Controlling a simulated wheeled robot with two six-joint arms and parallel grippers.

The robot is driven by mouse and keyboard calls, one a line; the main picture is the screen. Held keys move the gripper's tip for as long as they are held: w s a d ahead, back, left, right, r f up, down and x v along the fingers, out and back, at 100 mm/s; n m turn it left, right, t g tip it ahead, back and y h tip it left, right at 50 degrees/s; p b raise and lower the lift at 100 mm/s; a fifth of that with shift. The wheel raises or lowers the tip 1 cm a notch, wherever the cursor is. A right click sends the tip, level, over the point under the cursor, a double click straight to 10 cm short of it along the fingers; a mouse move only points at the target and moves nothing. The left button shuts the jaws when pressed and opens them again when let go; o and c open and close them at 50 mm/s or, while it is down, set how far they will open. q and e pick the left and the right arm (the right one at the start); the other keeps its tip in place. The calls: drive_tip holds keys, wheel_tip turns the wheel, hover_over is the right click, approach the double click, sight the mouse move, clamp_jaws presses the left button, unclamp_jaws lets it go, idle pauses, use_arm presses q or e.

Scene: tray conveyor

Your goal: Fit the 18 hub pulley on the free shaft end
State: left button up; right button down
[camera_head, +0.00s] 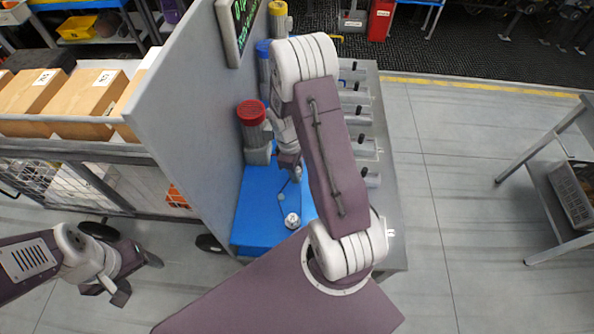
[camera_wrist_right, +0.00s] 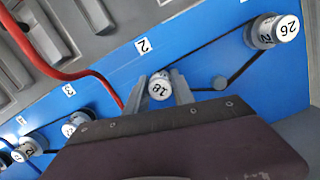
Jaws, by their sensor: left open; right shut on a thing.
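The 18 hub pulley (camera_wrist_right: 159,90), a small light cylinder with an 18 label, sits between the fingers of my right gripper (camera_wrist_right: 160,92) in the right wrist view. The gripper is shut on it, over the blue panel (camera_wrist_right: 205,62) near the number 2 label. The shaft end behind the pulley is hidden, so I cannot tell whether the pulley is on it. In the head view my right gripper (camera_head: 290,170) is partly hidden by its arm, above the blue panel (camera_head: 262,205). My left gripper (camera_head: 119,291) is open and empty at lower left, away from the panel.
Other pulleys (camera_wrist_right: 75,124) stand at lower left. A red cable (camera_wrist_right: 60,72) crosses the panel. A grey wall (camera_head: 185,100) stands left of the blue panel.

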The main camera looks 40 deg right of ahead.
drive_tip(key=c, duration=1)
unclamp_jaws()
drive_tip(key=r, duration=0.6)
drive_tip(key=w+r, duration=0.1)
drive_tip(key=r, duration=0.2)
drive_tip(key=shift+a, duration=0.4)
